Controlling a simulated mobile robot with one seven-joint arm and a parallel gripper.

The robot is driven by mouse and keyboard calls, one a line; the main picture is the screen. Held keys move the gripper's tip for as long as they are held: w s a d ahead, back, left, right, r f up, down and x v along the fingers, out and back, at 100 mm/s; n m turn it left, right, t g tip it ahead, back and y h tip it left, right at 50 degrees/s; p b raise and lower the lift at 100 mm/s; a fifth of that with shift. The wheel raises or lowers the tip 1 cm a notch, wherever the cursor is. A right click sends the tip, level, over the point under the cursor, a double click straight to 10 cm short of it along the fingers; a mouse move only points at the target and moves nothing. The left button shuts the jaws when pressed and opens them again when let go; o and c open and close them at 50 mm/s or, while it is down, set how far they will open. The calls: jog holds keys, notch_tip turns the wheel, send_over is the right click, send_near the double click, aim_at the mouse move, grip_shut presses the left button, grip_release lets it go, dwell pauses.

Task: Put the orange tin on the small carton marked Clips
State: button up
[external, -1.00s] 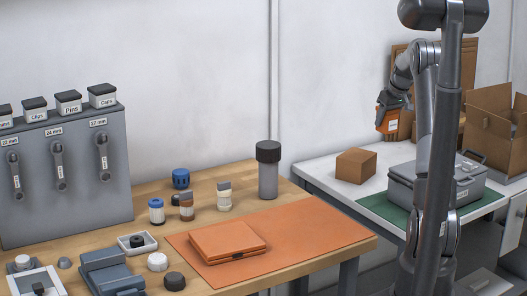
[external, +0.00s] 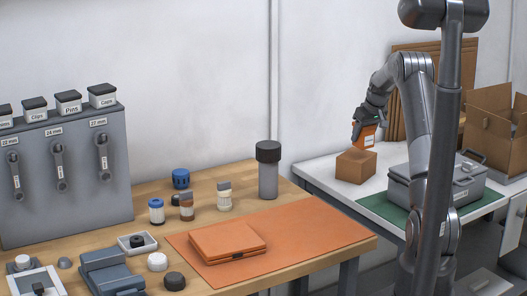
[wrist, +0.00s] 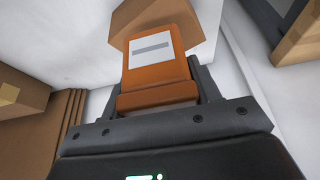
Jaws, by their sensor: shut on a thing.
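The orange tin (external: 364,135), with a white label, is held by my gripper (external: 370,118) just above the small brown carton (external: 356,167) on the white table. It is slightly tilted. I cannot tell whether its lower end touches the carton's top. In the wrist view the tin (wrist: 158,72) sits between both fingers of my gripper (wrist: 157,92), its label facing the camera. The carton (wrist: 192,18) shows behind and beyond the tin, partly hidden by it. No marking on the carton is readable in these views.
A grey case (external: 436,186) stands right of the carton on a green mat (external: 382,209). A large open carton (external: 488,122) and brown panels (external: 402,65) are behind. The wooden table (external: 140,200) at left holds an orange mat (external: 320,228) and several small items.

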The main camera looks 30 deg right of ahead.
aim_at(364, 143)
jog(key=shift+f, duration=1.8)
jog(key=shift+f, duration=0.1)
jog(key=o, duration=1.2)
jog(key=shift+f, duration=0.1)
jog(key=shift+c, duration=0.2)
